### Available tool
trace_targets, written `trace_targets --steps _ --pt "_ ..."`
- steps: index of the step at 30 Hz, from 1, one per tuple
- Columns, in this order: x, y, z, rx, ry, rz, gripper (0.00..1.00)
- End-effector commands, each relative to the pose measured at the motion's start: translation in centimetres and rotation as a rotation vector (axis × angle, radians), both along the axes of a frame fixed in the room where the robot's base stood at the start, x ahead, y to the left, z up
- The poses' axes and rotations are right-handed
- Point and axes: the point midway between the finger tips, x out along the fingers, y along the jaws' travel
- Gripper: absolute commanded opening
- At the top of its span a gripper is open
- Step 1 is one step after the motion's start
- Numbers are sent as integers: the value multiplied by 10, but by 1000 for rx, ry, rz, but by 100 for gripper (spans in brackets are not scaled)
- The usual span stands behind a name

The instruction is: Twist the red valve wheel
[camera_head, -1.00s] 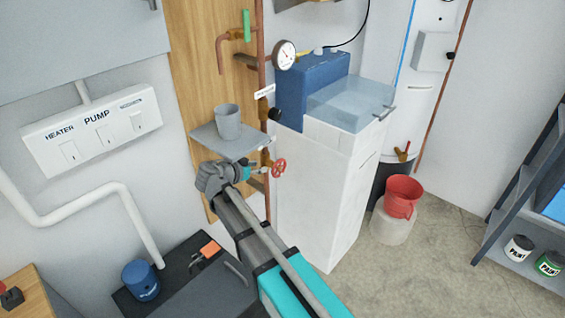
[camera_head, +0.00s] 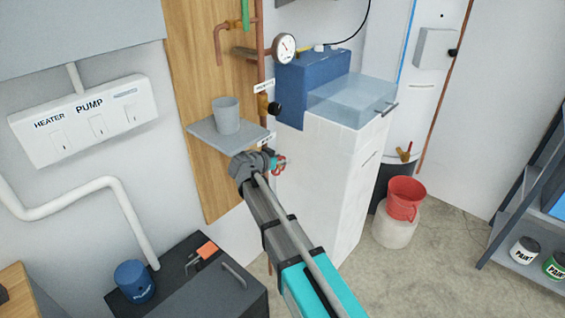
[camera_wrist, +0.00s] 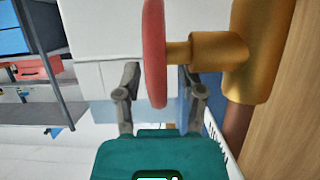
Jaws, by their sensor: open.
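The red valve wheel (camera_head: 280,164) sits on a copper pipe below the grey shelf, partly hidden by my arm in the head view. In the wrist view the red wheel (camera_wrist: 154,50) is seen edge-on, with its brass stem and valve body (camera_wrist: 222,52) to the right. My gripper (camera_wrist: 160,78) is open, one finger on each side of the wheel's rim. The left finger is a little apart from the wheel; the right finger is under the brass stem. I cannot tell whether either finger touches. In the head view the gripper (camera_head: 270,162) is at the wheel.
A grey shelf (camera_head: 204,134) with a grey cup (camera_head: 226,115) is just above my gripper. A white cabinet (camera_head: 325,175) with a blue box (camera_head: 308,84) stands close to the right. A pressure gauge (camera_head: 284,47) is higher on the pipe. A red bucket (camera_head: 405,190) stands further right.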

Motion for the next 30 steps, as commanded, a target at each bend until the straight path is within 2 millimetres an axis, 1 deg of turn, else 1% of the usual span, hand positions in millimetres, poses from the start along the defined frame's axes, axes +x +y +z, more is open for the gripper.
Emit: trace_targets --steps 4,13,14,18,20,21,22,30 --pt "5 -3 -3 0 0 0 51" --pt "5 -4 -2 0 0 0 51" --pt "5 -4 -2 0 0 0 48" --pt "5 -4 -2 0 0 0 22" --pt "5 -4 -2 0 0 0 11" --pt "5 -4 -2 0 0 0 3" --pt "5 -4 -2 0 0 0 0" --pt "5 -4 -3 -1 -1 -1 0"
